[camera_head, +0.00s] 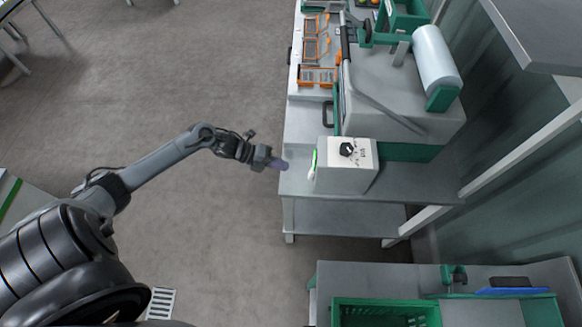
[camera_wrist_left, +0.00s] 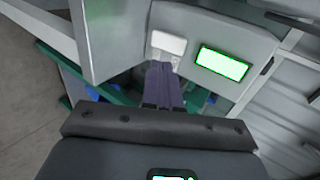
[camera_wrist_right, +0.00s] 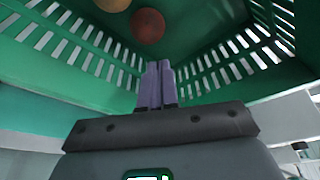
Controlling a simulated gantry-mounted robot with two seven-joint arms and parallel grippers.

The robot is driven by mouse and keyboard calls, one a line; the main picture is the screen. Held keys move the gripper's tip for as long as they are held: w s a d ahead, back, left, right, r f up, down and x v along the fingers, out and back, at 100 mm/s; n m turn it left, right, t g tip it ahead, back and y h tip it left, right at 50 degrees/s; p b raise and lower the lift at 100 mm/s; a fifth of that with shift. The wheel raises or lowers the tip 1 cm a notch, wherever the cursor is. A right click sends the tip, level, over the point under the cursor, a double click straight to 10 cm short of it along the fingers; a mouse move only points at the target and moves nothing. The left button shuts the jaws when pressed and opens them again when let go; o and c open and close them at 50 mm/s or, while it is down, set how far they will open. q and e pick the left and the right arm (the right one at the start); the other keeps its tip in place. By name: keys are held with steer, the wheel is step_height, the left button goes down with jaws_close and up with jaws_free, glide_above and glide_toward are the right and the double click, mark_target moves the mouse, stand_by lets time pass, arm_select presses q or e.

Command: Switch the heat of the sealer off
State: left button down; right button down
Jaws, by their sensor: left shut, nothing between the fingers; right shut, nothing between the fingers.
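The sealer (camera_head: 400,95) is a grey machine on the bench, with a white control box (camera_head: 332,178) at its near end. A black dial (camera_head: 347,149) sits on the box's top, and a lit green display shows on its left face. My left gripper (camera_head: 284,164) is shut and empty, just left of that face. In the left wrist view, its fingertips (camera_wrist_left: 161,68) point at the face, just below a white switch plate (camera_wrist_left: 168,42), beside the green display (camera_wrist_left: 222,64). I cannot tell whether they touch. My right gripper (camera_wrist_right: 158,66) is shut and empty, pointing toward a green crate.
A film roll (camera_head: 436,58) stands on the sealer's far right side. Orange frames (camera_head: 316,48) lie on the bench behind. The green slotted crate (camera_wrist_right: 75,45) holds round fruit in the right wrist view. Open floor (camera_head: 200,90) lies left of the bench.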

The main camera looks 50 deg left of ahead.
steer(key=shift+w+d+r, duration=0.1)
steer(key=shift+r, duration=0.05)
arm_select(q)
steer(key=v, duration=0.6)
steer(key=shift+r, duration=0.3)
arm_select(e)
steer(key=shift+d, duration=0.2)
arm_select(q)
steer(key=shift+w+d, duration=0.1)
steer(key=shift+d, duration=0.1)
